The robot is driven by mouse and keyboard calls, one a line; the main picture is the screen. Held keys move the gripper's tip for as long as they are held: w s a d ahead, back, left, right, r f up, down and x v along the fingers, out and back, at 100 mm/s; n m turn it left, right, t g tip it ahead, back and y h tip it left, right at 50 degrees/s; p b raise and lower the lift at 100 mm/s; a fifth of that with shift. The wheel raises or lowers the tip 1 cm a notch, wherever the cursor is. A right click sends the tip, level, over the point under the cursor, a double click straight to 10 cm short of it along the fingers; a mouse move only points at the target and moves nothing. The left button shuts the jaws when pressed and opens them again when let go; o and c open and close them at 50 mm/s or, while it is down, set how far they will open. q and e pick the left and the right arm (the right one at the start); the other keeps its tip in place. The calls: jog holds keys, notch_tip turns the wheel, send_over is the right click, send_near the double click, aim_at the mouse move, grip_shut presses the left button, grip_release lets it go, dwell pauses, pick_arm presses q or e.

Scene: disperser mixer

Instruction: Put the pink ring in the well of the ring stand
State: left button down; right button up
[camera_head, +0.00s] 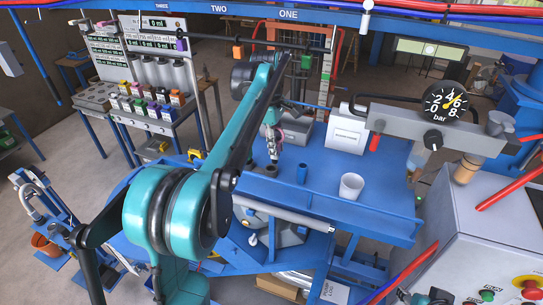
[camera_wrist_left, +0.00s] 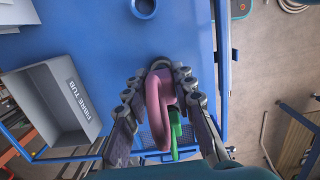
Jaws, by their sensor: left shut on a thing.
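The pink ring (camera_wrist_left: 158,98) is between the two fingers of my left gripper (camera_wrist_left: 160,95) in the left wrist view. The fingers are shut on it from both sides. A green piece (camera_wrist_left: 175,130) shows beside the ring. My right gripper is not in view.
The blue table (camera_head: 330,205) bears a blue cup (camera_head: 302,173), a white cup (camera_head: 351,187) and a white labelled box (camera_head: 347,131). A grey fibre tub (camera_wrist_left: 62,112) stands left of the gripper in the wrist view. A pressure gauge (camera_head: 447,101) hangs at the right.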

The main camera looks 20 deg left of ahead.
pick_arm(q)
jog(key=shift+a+f, duration=0.45)
jog(key=shift+a, duration=0.1)
notch_tip(320, 180, down, 3)
jog(key=shift+f+p, duration=0.15)
jog(key=shift+p, duration=0.3)
jog(key=shift+f, duration=0.35)
jog(key=shift+f, duration=0.1)
jog(key=c, duration=1.3)
grip_release()
jog(key=shift+o, duration=0.2)
